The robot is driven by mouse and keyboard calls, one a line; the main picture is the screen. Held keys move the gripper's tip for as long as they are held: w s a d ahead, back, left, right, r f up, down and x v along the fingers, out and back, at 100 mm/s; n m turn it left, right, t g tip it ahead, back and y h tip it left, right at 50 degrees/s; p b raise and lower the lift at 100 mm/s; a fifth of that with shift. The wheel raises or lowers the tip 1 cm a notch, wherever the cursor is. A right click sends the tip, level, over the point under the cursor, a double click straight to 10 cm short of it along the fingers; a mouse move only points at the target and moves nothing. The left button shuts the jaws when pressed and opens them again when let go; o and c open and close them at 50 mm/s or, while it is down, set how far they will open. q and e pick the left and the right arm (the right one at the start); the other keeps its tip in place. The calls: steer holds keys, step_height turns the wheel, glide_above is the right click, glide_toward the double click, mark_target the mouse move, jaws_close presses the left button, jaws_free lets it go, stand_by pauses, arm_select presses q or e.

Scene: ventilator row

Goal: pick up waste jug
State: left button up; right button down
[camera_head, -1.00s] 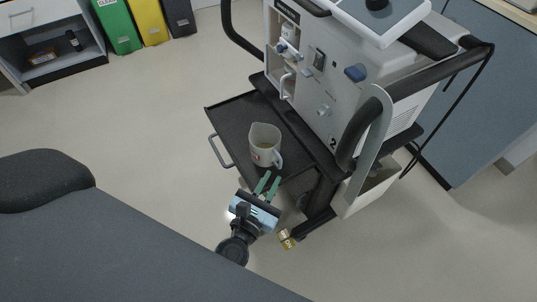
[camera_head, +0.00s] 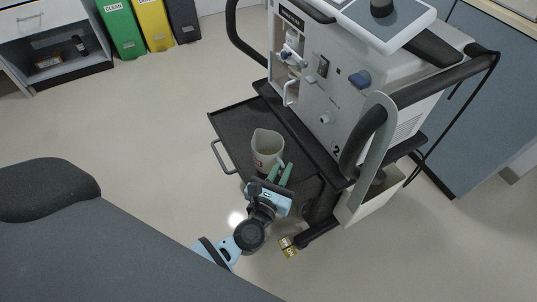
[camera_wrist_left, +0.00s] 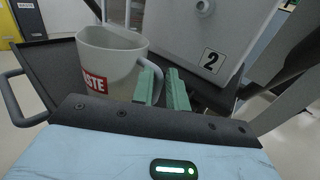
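The waste jug (camera_head: 266,146) is a pale grey-white jug with a red label, standing upright on the dark pull-out tray (camera_head: 232,122) of the ventilator cart. In the left wrist view the jug (camera_wrist_left: 105,58) shows "STE" on its red label. My left gripper (camera_head: 281,173) is at the jug's near right side, its green fingers a little apart. The fingers (camera_wrist_left: 162,88) also show in the left wrist view, just right of the jug, by its handle side. I cannot tell whether the handle lies between them. My right gripper is not in view.
The ventilator (camera_head: 340,85), marked 2, stands behind the tray. A tray handle (camera_head: 221,157) sticks out at left. A white bin (camera_head: 376,196) hangs at the cart's right. A gold-coloured caster (camera_head: 288,247) is below. Open floor lies to the left.

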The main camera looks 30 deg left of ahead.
arm_select(q)
steer(key=shift+w+f, duration=0.1)
steer(key=shift+w, duration=1.3)
jaws_close()
steer(key=s+a+r, duration=0.1)
steer(key=a+r, duration=0.1)
steer(key=a, duration=0.6)
steer(key=s+a+r+p, duration=0.1)
steer(key=a+r, duration=0.2)
steer(key=a, duration=0.4)
steer(key=shift+a, duration=0.4)
